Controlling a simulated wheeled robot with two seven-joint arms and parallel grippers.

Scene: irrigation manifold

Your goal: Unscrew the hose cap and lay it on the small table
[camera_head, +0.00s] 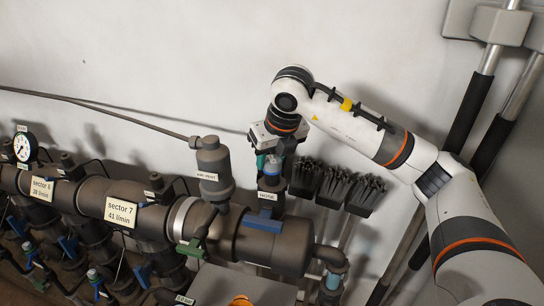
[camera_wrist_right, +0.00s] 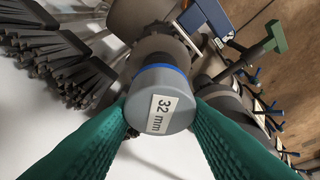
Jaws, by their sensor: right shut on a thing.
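The hose cap (camera_wrist_right: 158,82) is a grey round cap with a "32 mm" label, facing the right wrist camera. A blue ring shows behind it, against the dark hose outlet. The outlet (camera_head: 271,183) stands up from the manifold beside a "HOSE" label in the head view. My right gripper (camera_head: 272,160) points down over the outlet. Its green fingers (camera_wrist_right: 160,115) are shut on the cap from both sides. The cap appears seated on the outlet; any small gap is hidden. A grey flat surface (camera_head: 255,286), perhaps the small table, shows at the bottom edge. My left gripper is out of view.
A grey air vent (camera_head: 214,168) stands just left of the outlet. Dark brushes (camera_head: 335,185) hang on the wall close to its right. The manifold pipe (camera_head: 150,225) has valves and gauges.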

